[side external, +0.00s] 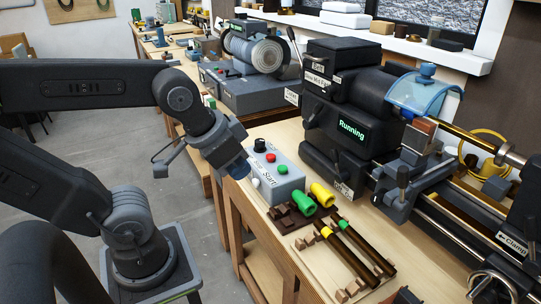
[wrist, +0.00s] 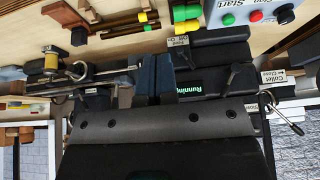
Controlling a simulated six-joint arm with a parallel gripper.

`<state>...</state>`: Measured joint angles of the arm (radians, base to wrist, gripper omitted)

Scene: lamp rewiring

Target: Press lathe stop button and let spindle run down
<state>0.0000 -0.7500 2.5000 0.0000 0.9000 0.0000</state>
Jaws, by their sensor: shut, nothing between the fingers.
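The grey control box (side external: 283,184) stands on the bench with a red button (side external: 271,158), a green button (side external: 282,169) and a black knob (side external: 259,145). The box also shows in the wrist view (wrist: 239,5) at top right, with the red button (wrist: 256,15) clear of my fingers. In the wrist view the fingers (wrist: 156,78) lie together, over the lathe. The black lathe headstock (side external: 335,163) has a display (side external: 351,130) lit green with "Running".
Green (side external: 303,204) and yellow (side external: 322,194) cylinders and a wooden rack (side external: 325,265) with rods lie in front of the headstock. A blue clear guard (side external: 425,95) stands at right. Another grey machine (side external: 255,90) stands behind. Open floor lies left of the bench.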

